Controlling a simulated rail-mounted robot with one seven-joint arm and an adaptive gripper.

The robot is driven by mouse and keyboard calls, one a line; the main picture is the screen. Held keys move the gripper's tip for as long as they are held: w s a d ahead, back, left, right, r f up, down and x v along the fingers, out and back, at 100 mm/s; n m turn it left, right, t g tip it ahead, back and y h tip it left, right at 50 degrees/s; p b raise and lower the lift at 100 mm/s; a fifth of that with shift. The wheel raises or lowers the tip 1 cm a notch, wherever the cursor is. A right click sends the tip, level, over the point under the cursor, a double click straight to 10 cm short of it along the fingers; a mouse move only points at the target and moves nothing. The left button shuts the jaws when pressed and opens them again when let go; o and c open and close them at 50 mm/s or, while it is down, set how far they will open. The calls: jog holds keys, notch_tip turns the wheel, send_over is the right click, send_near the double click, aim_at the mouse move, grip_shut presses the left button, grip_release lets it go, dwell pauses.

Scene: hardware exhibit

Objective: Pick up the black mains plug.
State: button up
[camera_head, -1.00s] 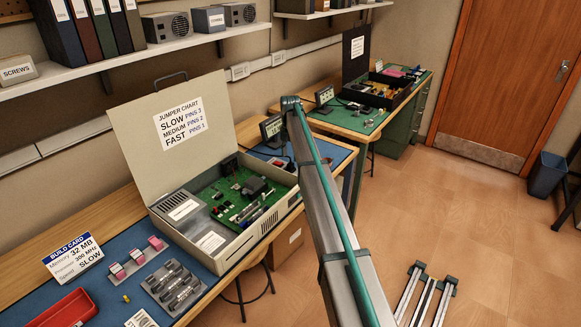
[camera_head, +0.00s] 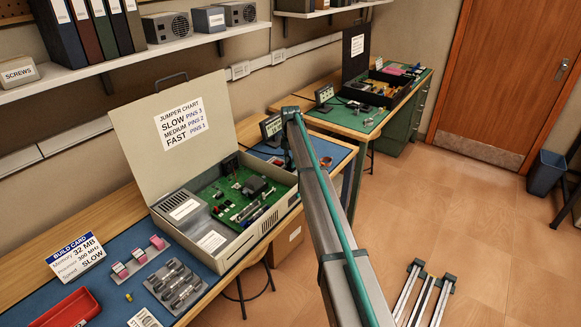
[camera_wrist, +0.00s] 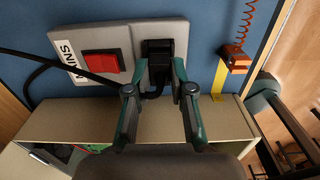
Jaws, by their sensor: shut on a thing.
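The black mains plug (camera_wrist: 158,50) shows in the wrist view, upright against a grey socket block. My gripper (camera_wrist: 159,70) has one green-and-grey finger on each side of the plug's lower part and is shut on it. The plug appears to be still at the socket; how deep it sits I cannot tell. A black cord leaves its lower end and passes behind the left finger. In the head view, the plug and my gripper are hidden behind the open case and my arm.
Left of the plug is a red switch (camera_wrist: 99,64) on a grey plate labelled MAINS. Blue mat surrounds the socket.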

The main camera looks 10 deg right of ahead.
jog(key=shift+r, duration=0.15)
jog(key=shift+r, duration=0.55)
jog(key=s+r+b, duration=0.4)
jog(key=s+r, duration=0.7)
jog(key=s, duration=0.3)
jog(key=shift+a+r+b, duration=0.3)
jog(key=shift+b, duration=0.1)
